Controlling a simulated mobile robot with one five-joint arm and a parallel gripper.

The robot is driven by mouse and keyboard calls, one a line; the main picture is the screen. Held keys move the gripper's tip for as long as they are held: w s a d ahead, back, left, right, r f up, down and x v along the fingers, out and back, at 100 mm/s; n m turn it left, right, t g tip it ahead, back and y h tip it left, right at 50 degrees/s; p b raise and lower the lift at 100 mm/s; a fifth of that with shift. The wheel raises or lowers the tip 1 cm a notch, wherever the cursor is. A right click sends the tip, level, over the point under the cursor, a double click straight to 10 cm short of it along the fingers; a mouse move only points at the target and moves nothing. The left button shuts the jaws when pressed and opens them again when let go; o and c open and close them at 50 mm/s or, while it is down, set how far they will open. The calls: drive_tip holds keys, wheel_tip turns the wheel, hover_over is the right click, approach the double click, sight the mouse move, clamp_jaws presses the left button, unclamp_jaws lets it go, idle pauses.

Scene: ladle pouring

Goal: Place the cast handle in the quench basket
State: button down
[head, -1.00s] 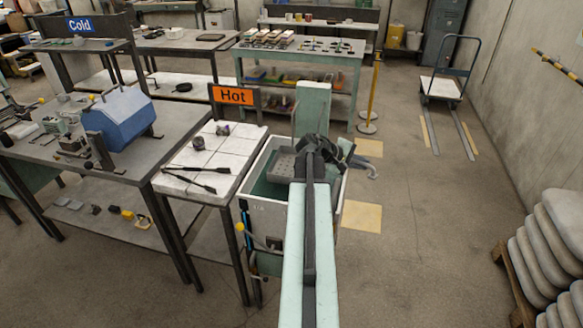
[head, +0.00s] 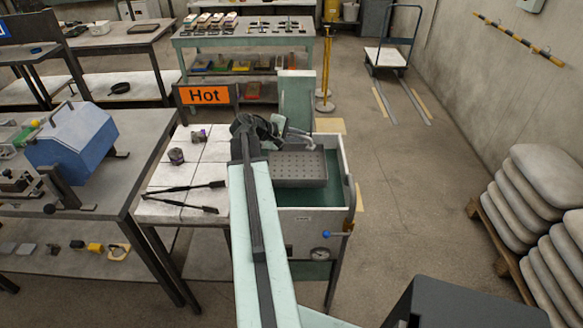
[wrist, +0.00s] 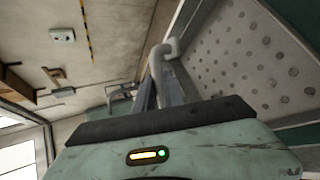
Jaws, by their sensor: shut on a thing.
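The cast handle is a pale grey bent piece (head: 306,141) at the tip of my gripper (head: 284,133), which is shut on it. The wrist view shows the handle (wrist: 160,57) rising from between the jaws (wrist: 158,92). The quench basket (head: 300,170) is a grey perforated tray in the tank (head: 300,228). In the head view the handle overlaps the basket's far edge, apparently above it; I cannot tell the height. The basket's perforated surface (wrist: 240,60) fills the right of the wrist view. My arm hides the tank's left part.
The white-topped Hot table (head: 165,207) with dark tongs (head: 185,187) and small pieces stands left of the tank. A pale green upright panel (head: 297,98) rises behind the tank. Stacked grey sacks (head: 545,190) stand at right. Floor right of the tank is clear.

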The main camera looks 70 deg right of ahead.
sight(295, 168)
drive_tip(key=shift+n+t+h, duration=0.4)
drive_tip(key=shift+n+t, duration=0.1)
drive_tip(key=f+b, duration=0.7)
drive_tip(key=a+f+b, duration=0.1)
drive_tip(key=f+b, duration=0.3)
drive_tip(key=shift+w, duration=0.4)
drive_tip(key=shift+r, duration=0.2)
drive_tip(key=c, duration=1.7)
unclamp_jaws()
drive_tip(key=shift+f, duration=0.1)
drive_tip(key=shift+p, duration=0.35)
drive_tip(key=p+v, duration=0.6)
drive_tip(key=v, duration=0.6)
